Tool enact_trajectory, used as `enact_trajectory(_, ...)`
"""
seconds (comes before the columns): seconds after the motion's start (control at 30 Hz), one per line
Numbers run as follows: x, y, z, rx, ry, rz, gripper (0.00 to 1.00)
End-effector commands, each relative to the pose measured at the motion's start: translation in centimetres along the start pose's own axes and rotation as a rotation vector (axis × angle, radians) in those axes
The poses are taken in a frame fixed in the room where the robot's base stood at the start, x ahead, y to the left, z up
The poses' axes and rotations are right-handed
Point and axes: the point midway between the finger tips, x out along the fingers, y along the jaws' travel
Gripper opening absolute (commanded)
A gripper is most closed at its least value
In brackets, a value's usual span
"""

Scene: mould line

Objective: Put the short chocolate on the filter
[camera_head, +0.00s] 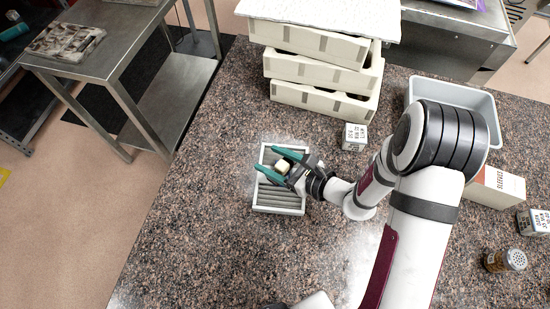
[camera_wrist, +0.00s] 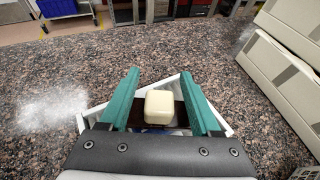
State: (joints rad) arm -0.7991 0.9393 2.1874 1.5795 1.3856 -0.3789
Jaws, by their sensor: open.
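A small cream block (camera_head: 282,168), perhaps the short chocolate, sits at a shallow white tray with grey slats (camera_head: 278,201). In the wrist view the cream block (camera_wrist: 158,106) has a squarish top and rounded edges, with a dark brown patch around it. My gripper (camera_head: 267,160) reaches over the tray from the right. Its two teal fingers are open on either side of the block, with a gap at each side in the wrist view (camera_wrist: 160,74). My gripper's body hides the near part of the tray there. I cannot tell which thing is the filter.
Stacked cream moulds (camera_head: 322,72) stand behind the tray. A small labelled box (camera_head: 354,137) is to its right. A grey bin (camera_head: 484,103), a sleeves box (camera_head: 496,188) and a shaker jar (camera_head: 505,261) are farther right. The speckled counter left of the tray is clear.

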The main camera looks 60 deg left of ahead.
Motion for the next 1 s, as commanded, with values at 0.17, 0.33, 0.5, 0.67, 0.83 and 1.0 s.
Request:
enact_trajectory(0.17,-0.1,0.0,0.3,-0.001,0.0,0.0,0.64)
enact_trajectory(0.33,-3.0,-0.2,0.3,0.0,-0.001,-0.005,0.64)
enact_trajectory(0.5,-7.3,-0.2,0.3,0.001,-0.001,-0.008,0.64)
enact_trajectory(0.67,-10.5,-0.2,0.3,-0.001,-0.001,-0.005,0.64)
enact_trajectory(0.83,-12.1,0.0,0.3,0.001,0.0,-0.001,0.64)
enact_trajectory(1.0,-13.0,0.1,1.1,-0.034,0.003,0.011,0.64)
